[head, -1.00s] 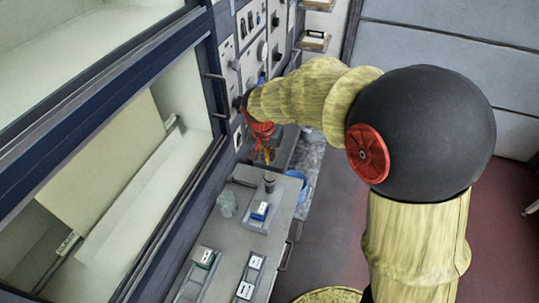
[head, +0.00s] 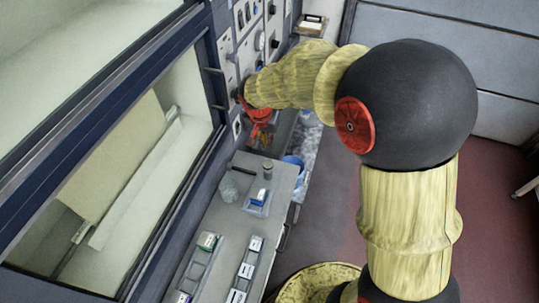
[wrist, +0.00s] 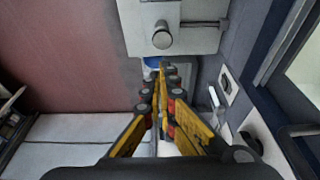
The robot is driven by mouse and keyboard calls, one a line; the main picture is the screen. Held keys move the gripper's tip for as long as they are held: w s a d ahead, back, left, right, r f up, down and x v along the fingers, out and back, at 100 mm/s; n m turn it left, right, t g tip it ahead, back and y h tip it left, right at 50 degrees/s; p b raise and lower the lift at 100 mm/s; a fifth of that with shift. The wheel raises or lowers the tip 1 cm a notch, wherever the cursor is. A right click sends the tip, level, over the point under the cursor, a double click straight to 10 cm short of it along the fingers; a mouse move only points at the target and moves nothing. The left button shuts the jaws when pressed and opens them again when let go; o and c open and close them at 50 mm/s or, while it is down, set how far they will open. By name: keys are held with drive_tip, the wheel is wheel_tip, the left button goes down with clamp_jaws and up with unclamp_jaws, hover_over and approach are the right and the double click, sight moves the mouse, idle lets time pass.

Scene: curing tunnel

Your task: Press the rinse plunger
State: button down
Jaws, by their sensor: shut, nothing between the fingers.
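My gripper (wrist: 163,78) is shut and empty in the wrist view, its yellow and black fingers together. Just beyond the fingertips is a pale panel with a round metal knob (wrist: 162,38) on a short stem; it may be the rinse plunger, but no label is readable. The fingertips appear below the knob, with a visible gap. In the head view my gripper (head: 260,138) hangs low beside the control wall, and my arm hides part of the panels there. I cannot pick out the plunger in the head view.
A blue container (head: 294,161) stands behind the bench. Blue-framed tunnel windows line the left. Open floor lies right.

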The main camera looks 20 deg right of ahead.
drive_tip(key=shift+f, duration=0.2)
hover_over(270, 162)
drive_tip(key=f, duration=0.7)
drive_tip(key=s+f, duration=0.1)
drive_tip(key=f, duration=0.3)
drive_tip(key=shift+a+f, duration=0.15)
drive_tip(key=shift+f, duration=0.1)
drive_tip(key=shift+x, duration=0.95)
drive_tip(key=shift+s+a, duration=0.15)
drive_tip(key=shift+a, duration=0.05)
drive_tip(key=shift+f, duration=0.1)
